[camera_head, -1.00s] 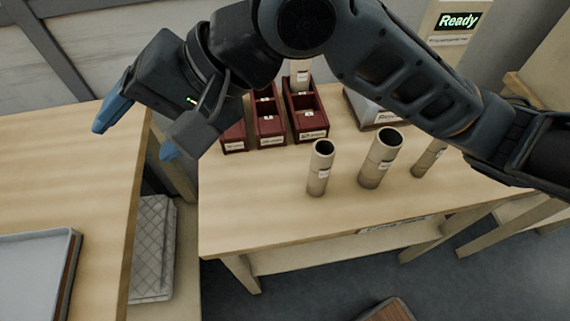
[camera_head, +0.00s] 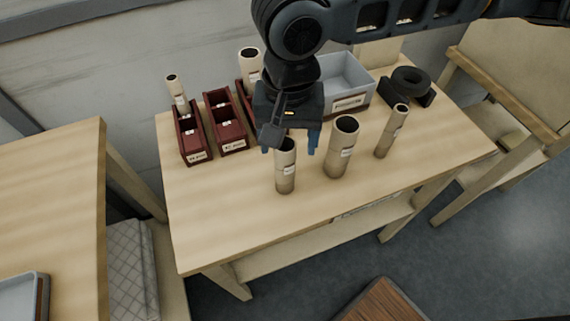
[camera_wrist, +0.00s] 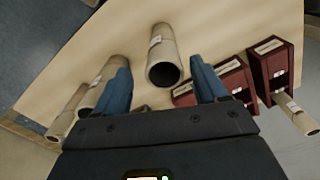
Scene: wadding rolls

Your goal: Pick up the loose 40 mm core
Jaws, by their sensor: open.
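Three loose cardboard cores stand upright on the table: a left core (camera_head: 286,178), a wider middle core (camera_head: 340,155) and a slimmer right core (camera_head: 390,135). Their labels are too small to read, so I cannot tell which is 40 mm. My gripper (camera_head: 290,147) is open and points down at the left core's top, with one blue finger to each side. In the wrist view that core (camera_wrist: 163,45) shows its open end between the fingers, with nothing gripped. Its far rim is partly hidden by my gripper in the head view.
Dark red bins (camera_head: 195,148) stand behind to the left, some holding upright cores (camera_head: 176,92). A grey bin (camera_head: 345,78) and a black ring-shaped object (camera_head: 411,79) are at the back. The table's front left (camera_head: 215,215) is clear.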

